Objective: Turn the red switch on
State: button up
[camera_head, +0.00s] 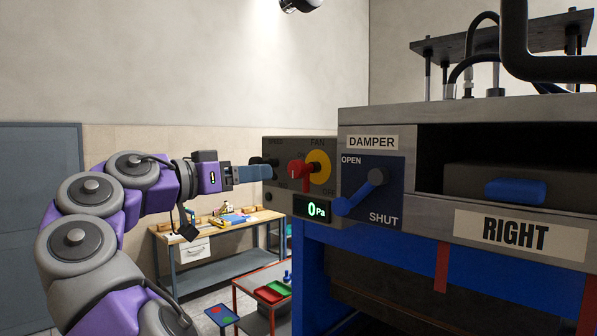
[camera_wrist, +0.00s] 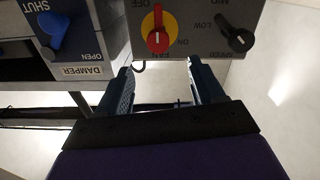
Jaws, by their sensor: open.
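The red switch (camera_head: 298,170) sits on a yellow round plate (camera_head: 319,166) marked FAN, on the grey control panel (camera_head: 283,146). The upside-down wrist view shows the red switch (camera_wrist: 156,40) with its handle lying vertically, between OFF and FAN, with ON to its right. I cannot tell surely which setting it points to. My gripper (camera_head: 268,173) is left of the switch in the head view, apart from it. In the wrist view my gripper (camera_wrist: 166,80) is open and empty, its two fingers spread below the panel edge.
A black speed knob (camera_wrist: 237,38) is beside the switch. The press (camera_head: 465,245) fills the right side. A workbench (camera_head: 217,225) and red table (camera_head: 262,281) stand behind.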

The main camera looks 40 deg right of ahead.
aim_at(293, 170)
jog(key=d, duration=1.3)
jog(key=shift+w+d, duration=0.25)
jog(key=shift+d, duration=0.15)
jog(key=shift+c, duration=0.4)
jog(key=shift+s+a, duration=0.1)
jog(key=c, duration=1)
jog(key=shift+o, duration=0.2)
